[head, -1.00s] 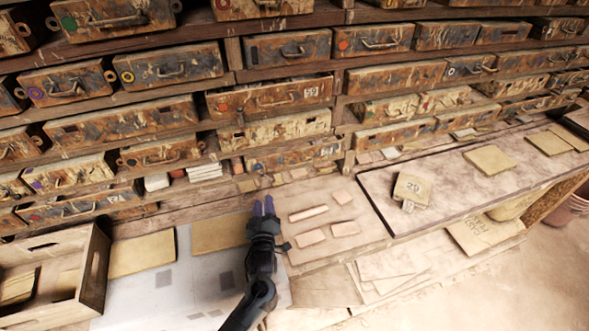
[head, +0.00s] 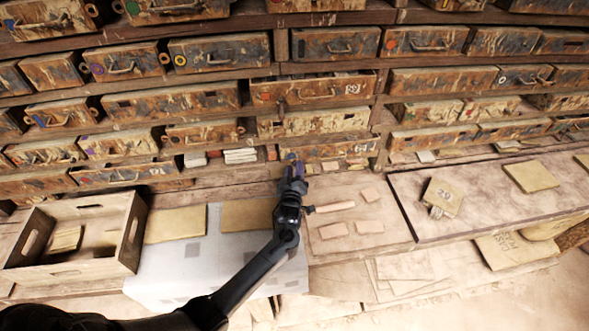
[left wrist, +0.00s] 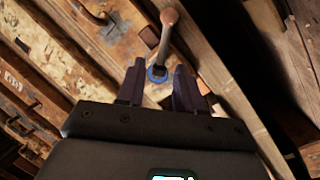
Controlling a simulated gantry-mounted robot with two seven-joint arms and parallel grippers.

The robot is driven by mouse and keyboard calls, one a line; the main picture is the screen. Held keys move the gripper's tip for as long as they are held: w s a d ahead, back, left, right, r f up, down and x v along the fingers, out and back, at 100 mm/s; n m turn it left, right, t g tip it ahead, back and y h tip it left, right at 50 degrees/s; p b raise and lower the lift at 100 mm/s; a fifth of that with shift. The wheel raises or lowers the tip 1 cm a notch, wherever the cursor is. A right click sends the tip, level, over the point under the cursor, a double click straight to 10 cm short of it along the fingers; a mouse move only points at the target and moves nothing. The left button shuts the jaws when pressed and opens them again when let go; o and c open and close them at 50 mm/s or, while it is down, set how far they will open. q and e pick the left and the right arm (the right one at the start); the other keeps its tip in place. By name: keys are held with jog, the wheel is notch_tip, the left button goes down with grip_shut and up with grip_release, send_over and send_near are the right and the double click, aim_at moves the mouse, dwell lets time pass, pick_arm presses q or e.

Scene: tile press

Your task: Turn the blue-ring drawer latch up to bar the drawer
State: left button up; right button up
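The blue-ring latch shows in the left wrist view as a blue ring (left wrist: 157,74) with a grey lever (left wrist: 163,45) ending in a reddish knob (left wrist: 169,16). The lever points to the top of that picture. In the head view the blue ring (head: 290,157) is a small spot at the left end of a low, worn drawer (head: 335,150). My left gripper (head: 294,168) is just in front of it. In the left wrist view its dark fingers (left wrist: 159,68) are apart, one on each side of the ring; contact cannot be told. My right gripper is out of view.
Rows of worn drawers fill the shelves behind. Flat tile pieces (head: 334,230) lie on the bench right of my left arm. A wooden crate (head: 125,238) stands at the left, and a block marked 29 (head: 442,197) sits on a board at the right.

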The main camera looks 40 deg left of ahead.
pick_arm(q)
jog(key=shift+w+a, duration=0.25)
jog(key=shift+w, duration=0.05)
grip_shut()
jog(key=shift+w+d+r+m+p, duration=0.25)
jog(key=shift+m+p, duration=0.2)
jog(key=shift+m, duration=0.25)
grip_release()
